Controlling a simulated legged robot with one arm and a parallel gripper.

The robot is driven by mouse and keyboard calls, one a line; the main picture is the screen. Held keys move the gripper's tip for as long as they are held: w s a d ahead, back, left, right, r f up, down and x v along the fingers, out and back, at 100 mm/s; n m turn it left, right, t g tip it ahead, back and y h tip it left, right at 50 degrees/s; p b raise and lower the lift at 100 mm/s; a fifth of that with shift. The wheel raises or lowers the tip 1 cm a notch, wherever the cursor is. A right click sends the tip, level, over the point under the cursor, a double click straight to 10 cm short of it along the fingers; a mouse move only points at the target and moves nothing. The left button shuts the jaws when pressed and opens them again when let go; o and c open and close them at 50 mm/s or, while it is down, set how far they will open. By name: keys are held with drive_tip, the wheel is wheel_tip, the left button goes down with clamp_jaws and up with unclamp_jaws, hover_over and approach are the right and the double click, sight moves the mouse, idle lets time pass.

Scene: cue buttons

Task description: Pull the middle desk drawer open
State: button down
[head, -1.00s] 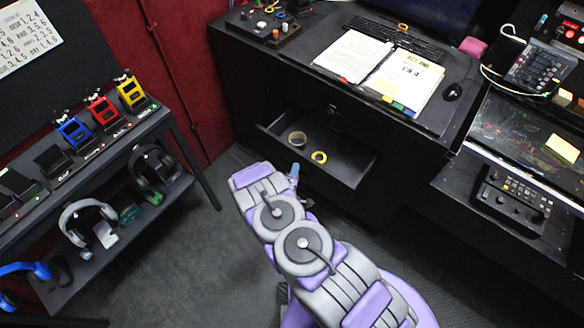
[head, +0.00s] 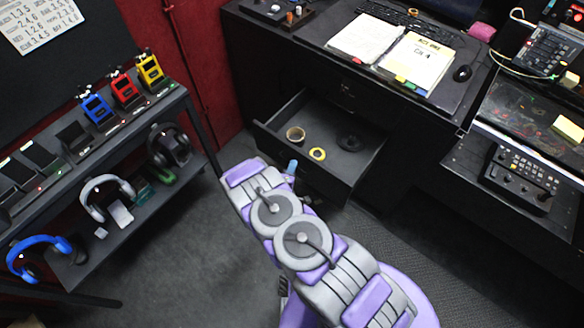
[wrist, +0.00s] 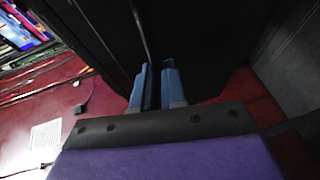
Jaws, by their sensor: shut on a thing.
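The desk drawer (head: 275,142) stands pulled out from the black desk, with its inside showing. It holds a tan tape roll, a yellow tape roll and a dark round spool. My gripper (head: 292,168) is at the drawer's front, mostly hidden behind my own arm. In the wrist view, the two blue fingers of my gripper (wrist: 157,85) are close together at the lower end of a thin dark bar, the drawer handle (wrist: 143,30), on the black drawer front (wrist: 95,30). The exact contact is hard to see in the dark.
A rack (head: 205,110) with headsets and coloured devices stands at the left. The desk top (head: 315,30) bears papers, a keyboard and a mouse. A control box (head: 520,180) sits on a shelf at the right. The grey floor (head: 180,235) at the left is clear.

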drive_tip(key=c, duration=1.2)
unclamp_jaws()
drive_tip(key=shift+f, duration=0.1)
drive_tip(key=p+v, duration=0.2)
drive_tip(key=v, duration=1.5)
drive_tip(key=shift+s+a+f+p, duration=0.1)
drive_tip(key=shift+s+a+p, duration=0.1)
drive_tip(key=shift+p, duration=0.2)
drive_tip(key=shift+w, duration=0.1)
